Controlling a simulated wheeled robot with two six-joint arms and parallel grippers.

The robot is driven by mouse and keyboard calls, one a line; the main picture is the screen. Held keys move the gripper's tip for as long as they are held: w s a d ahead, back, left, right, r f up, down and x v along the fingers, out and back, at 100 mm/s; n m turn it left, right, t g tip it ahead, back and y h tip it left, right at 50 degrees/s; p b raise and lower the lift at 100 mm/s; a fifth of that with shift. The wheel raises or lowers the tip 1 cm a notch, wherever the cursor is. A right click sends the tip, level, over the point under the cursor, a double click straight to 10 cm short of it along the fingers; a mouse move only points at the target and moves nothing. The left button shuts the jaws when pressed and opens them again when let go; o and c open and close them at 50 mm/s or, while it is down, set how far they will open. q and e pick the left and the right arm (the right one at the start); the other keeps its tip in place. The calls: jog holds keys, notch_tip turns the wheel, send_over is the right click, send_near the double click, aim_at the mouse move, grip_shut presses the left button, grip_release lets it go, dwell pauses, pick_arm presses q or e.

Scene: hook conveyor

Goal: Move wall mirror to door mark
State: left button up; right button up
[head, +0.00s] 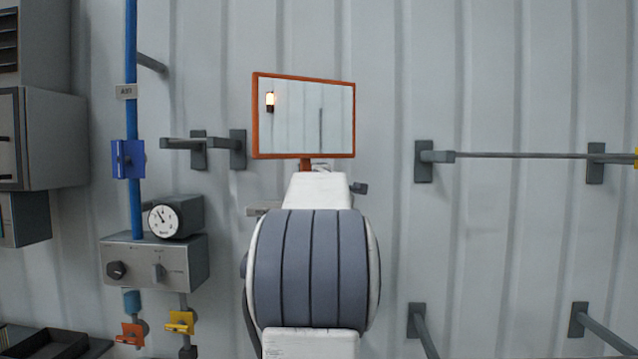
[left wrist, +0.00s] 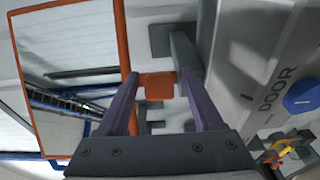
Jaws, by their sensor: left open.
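The wall mirror (head: 330,118) has an orange frame and hangs in front of the wall in the head view, slightly tilted. A short orange tab shows under its lower edge. In the left wrist view the mirror (left wrist: 70,85) fills the left side, and an orange block (left wrist: 156,86) lies between my fingers. My left gripper (left wrist: 160,76) is open, one purple finger on each side of that block; contact cannot be told. The word DOOR (left wrist: 277,90) is printed on a grey surface at the right of that view. My left gripper is hidden in the head view. My right gripper is not seen.
A blue pipe (head: 131,60) and a grey control box (head: 155,262) with a gauge (head: 165,219) are on the left. Brackets (head: 230,148) stick out left of the mirror. A long rail (head: 530,155) runs on the right. A blue knob (left wrist: 301,97) sits beside DOOR.

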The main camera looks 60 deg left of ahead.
pick_arm(q)
jog(key=v, duration=0.7)
jog(key=shift+d+b, duration=0.3)
jog(key=shift+s, duration=0.1)
